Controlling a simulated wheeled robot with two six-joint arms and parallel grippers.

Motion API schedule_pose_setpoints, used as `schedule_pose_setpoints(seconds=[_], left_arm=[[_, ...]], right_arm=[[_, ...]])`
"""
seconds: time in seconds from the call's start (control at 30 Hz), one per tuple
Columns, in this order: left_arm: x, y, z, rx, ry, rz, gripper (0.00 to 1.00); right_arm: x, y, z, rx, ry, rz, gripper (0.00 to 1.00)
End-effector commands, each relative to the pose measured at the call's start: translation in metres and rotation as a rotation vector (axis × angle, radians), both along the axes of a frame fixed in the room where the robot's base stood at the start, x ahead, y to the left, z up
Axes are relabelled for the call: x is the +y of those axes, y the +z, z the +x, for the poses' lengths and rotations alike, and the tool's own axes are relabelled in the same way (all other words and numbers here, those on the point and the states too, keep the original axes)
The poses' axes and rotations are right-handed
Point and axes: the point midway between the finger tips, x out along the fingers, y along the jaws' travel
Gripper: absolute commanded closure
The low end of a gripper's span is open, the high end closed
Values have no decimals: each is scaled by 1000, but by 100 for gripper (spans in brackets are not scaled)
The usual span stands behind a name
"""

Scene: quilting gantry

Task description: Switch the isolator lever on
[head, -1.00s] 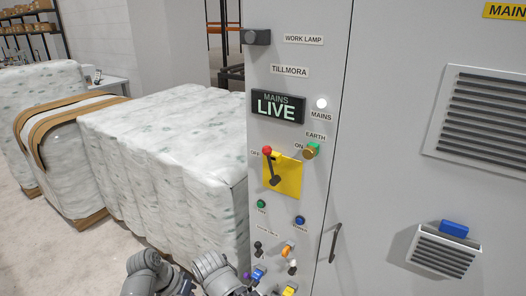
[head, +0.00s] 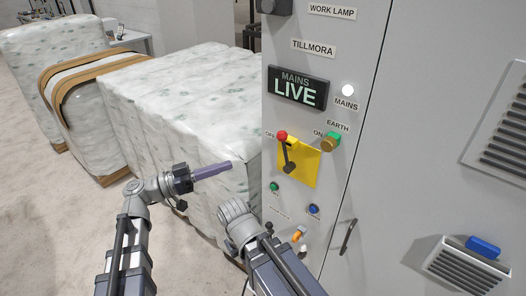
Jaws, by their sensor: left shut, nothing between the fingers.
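The isolator lever (head: 287,153) is a dark handle with a red knob on a yellow plate (head: 307,172) on the grey cabinet's narrow front. It leans up and left, its knob beside the label at the plate's left, while the ON label is at the right. My left gripper (head: 229,165) is shut and empty, its purple-grey fingers pointing right toward the cabinet. It is left of the lever and a little lower in the picture, apart from it. My right arm rises from the bottom middle; its fingers do not show.
A lit MAINS LIVE sign (head: 298,88) and a white lamp (head: 348,90) are above the lever. A green-and-brass knob (head: 330,142) is close to its right. Small buttons (head: 314,210) and a door handle (head: 348,237) are below. Wrapped bales (head: 175,100) stand at left.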

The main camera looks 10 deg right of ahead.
Motion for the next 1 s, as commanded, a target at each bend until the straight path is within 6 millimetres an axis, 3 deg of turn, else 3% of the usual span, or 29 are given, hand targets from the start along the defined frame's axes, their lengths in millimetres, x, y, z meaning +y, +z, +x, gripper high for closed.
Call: schedule_pose_setpoints(seconds=[0.17,0.63,0.8,1.0], left_arm=[[-21,4,1,1,-5,1,100],[-110,17,10,3,-5,3,100],[-129,19,11,3,-4,3,100],[-137,20,12,3,-2,2,100]], right_arm=[[0,4,0,0,0,0,100],[0,17,0,0,0,0,100],[0,20,0,0,0,0,100],[0,20,0,0,0,0,100]])
